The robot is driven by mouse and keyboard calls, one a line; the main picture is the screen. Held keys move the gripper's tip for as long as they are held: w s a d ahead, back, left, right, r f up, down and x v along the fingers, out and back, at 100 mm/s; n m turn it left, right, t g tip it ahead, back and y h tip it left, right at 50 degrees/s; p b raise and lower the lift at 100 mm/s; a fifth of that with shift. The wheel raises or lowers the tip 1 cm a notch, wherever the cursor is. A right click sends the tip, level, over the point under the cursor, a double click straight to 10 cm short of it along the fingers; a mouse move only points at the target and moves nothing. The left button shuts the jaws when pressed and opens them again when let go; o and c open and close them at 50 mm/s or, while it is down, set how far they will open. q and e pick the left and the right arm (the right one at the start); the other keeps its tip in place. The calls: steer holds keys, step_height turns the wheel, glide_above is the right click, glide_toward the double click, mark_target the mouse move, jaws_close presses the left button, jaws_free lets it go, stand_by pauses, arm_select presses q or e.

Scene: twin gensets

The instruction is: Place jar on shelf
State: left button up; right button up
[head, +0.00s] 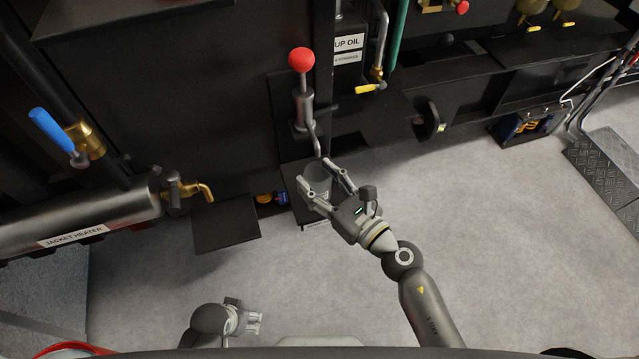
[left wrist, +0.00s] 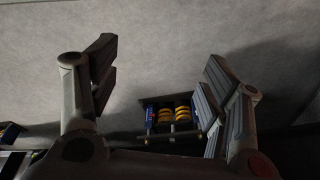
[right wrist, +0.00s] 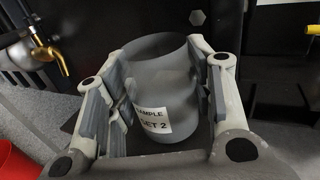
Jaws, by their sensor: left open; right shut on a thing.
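The jar (head: 318,177) is a grey, open-topped cylinder under the spout of a red-knobbed hand pump. In the right wrist view the jar (right wrist: 160,85) carries a white label reading "SAMPLE" and "SET 2", its first letters partly covered. My right gripper (head: 328,180) is shut on the jar, with a finger on each side. The jar looks upright, at a small dark shelf (head: 303,212) below the pump; whether it touches the shelf I cannot tell. My left gripper (head: 256,323) is open and empty, low over the floor; its spread fingers also show in the left wrist view (left wrist: 155,85).
A dark flat plate (head: 225,225) juts out left of the jar. A brass tap (head: 190,188) sits on the jacket heater (head: 80,222). A yellow-handled valve (head: 372,88) is right of the pump. The grey floor (head: 500,240) on the right is clear.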

arm_select(q)
steer(key=shift+w+r, duration=0.15)
steer(key=shift+r, duration=0.3)
arm_select(e)
steer(key=shift+f, duration=0.15)
steer(key=shift+f, duration=0.15)
steer(key=o, duration=0.9)
arm_select(q)
steer(key=shift+w+r, duration=0.15)
steer(key=shift+r, duration=0.2)
